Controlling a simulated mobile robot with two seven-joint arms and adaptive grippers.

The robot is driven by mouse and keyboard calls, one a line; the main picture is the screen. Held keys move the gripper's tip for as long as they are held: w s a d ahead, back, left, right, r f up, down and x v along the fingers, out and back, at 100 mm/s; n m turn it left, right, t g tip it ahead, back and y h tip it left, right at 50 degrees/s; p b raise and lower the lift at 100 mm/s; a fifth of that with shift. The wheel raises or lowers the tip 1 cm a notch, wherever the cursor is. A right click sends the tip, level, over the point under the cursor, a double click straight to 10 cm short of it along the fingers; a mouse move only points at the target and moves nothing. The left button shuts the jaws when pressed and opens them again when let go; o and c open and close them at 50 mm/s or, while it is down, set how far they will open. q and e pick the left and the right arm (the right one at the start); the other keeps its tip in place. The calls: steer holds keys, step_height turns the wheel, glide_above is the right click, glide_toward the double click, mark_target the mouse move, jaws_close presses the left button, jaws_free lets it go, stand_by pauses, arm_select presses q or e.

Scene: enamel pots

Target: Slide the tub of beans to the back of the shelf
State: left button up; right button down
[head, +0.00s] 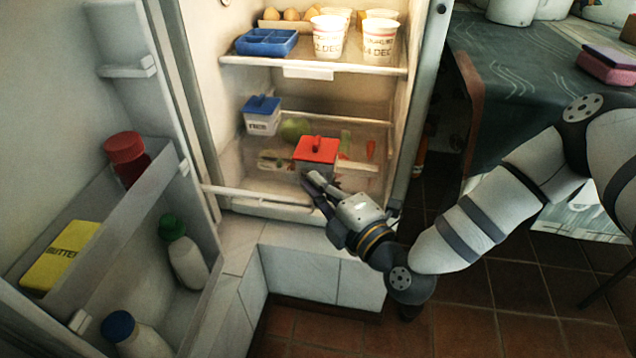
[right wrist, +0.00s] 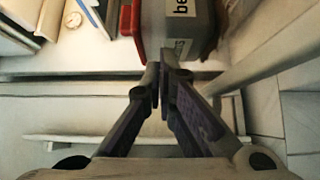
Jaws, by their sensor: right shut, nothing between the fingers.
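The tub of beans (head: 316,149), with a red lid and handle, stands on the lower fridge shelf (head: 250,193), toward its front. In the right wrist view its grey-white side (right wrist: 203,22) carries a label with "be" readable. My right gripper (head: 312,182) is shut and empty, in front of the tub. In the right wrist view its closed fingertips (right wrist: 165,66) are at the tub's near face; I cannot tell whether they touch. My left gripper is not in view.
A blue-lidded rice tub (head: 262,116) stands to the left and farther back. Vegetables show around the tub, seemingly below the shelf. An upper shelf (head: 345,66) holds cups, eggs and a blue tray. The open door (head: 100,235) holds bottles and butter.

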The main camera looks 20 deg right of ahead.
mark_target(320, 166)
steer(key=w+p, duration=0.1)
steer(key=w+d+p, duration=0.1)
steer(key=p, duration=0.1)
steer(key=w+r+p, duration=0.1)
steer(key=p, duration=0.1)
steer(key=shift+d, duration=0.4)
steer(key=w+d, duration=0.1)
steer(key=w+d+f, duration=0.1)
steer(key=w, duration=0.1)
steer(key=shift+w+d+b, duration=0.2)
steer(key=shift+b, duration=0.2)
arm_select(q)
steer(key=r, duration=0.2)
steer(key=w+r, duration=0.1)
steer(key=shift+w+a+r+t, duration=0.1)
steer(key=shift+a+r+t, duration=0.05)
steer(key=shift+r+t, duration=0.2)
arm_select(e)
steer(key=shift+r, duration=0.1)
